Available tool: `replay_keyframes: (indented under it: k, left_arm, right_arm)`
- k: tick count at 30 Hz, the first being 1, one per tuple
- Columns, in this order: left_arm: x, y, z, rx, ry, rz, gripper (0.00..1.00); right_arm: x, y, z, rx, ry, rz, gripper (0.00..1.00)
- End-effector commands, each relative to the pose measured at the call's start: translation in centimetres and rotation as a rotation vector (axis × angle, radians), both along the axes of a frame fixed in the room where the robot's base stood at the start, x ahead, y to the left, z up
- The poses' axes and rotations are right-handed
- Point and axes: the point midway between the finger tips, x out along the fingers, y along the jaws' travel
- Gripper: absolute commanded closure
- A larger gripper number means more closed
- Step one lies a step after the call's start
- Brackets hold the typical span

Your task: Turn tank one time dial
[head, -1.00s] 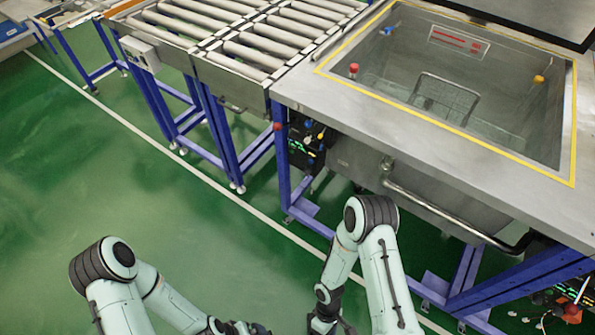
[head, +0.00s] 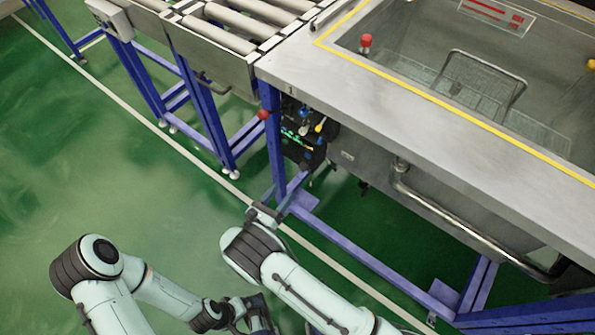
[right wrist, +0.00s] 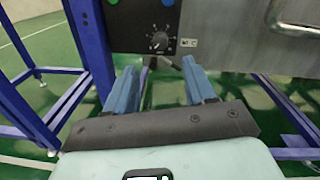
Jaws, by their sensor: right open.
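The time dial (right wrist: 158,41), a small black knob with white scale marks, sits on a dark control panel (right wrist: 140,20) in the right wrist view. The panel also shows in the head view (head: 302,135), under the near left corner of the tank (head: 470,125); the dial is too small to make out there. My right gripper (right wrist: 159,70) is open and empty, its two blue fingers pointing toward the panel, with the dial ahead between them and apart from them. It also shows small in the head view (head: 280,198). My left gripper (head: 250,312) is low in the head view, away from the panel.
A blue frame post (head: 272,140) stands left of the panel. A metal pipe (head: 450,222) runs along the tank front to its right. A roller conveyor (head: 220,35) is at the upper left. Green floor (head: 100,170) is clear at left.

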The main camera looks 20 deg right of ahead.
Motion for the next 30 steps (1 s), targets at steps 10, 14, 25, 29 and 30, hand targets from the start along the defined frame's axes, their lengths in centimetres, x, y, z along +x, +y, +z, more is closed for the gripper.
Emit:
replay_keyframes:
  k: [10, 14, 25, 29, 30]
  left_arm:
    - [0.6, 0.3, -0.5, 0.008, -0.017, 0.007, 0.00]
    - [0.8, 0.4, -0.7, 0.010, -0.022, 0.009, 0.00]
    - [0.9, 0.4, -0.8, 0.012, -0.026, 0.010, 0.00]
    - [0.9, 0.4, -0.8, 0.012, -0.026, 0.010, 0.00]
    - [0.9, 0.4, -0.8, 0.011, -0.025, 0.010, 0.00]
  right_arm:
    - [4.7, -5.7, -0.1, 0.003, 0.000, -0.006, 0.45]
    - [5.8, -6.9, -0.1, 0.002, 0.001, -0.005, 0.45]
    - [6.5, -7.6, -0.1, 0.003, 0.001, -0.003, 0.45]
    - [6.5, -7.6, -0.1, 0.003, 0.001, -0.003, 0.65]
    - [6.4, -7.6, -0.1, 0.003, 0.001, -0.003, 0.78]
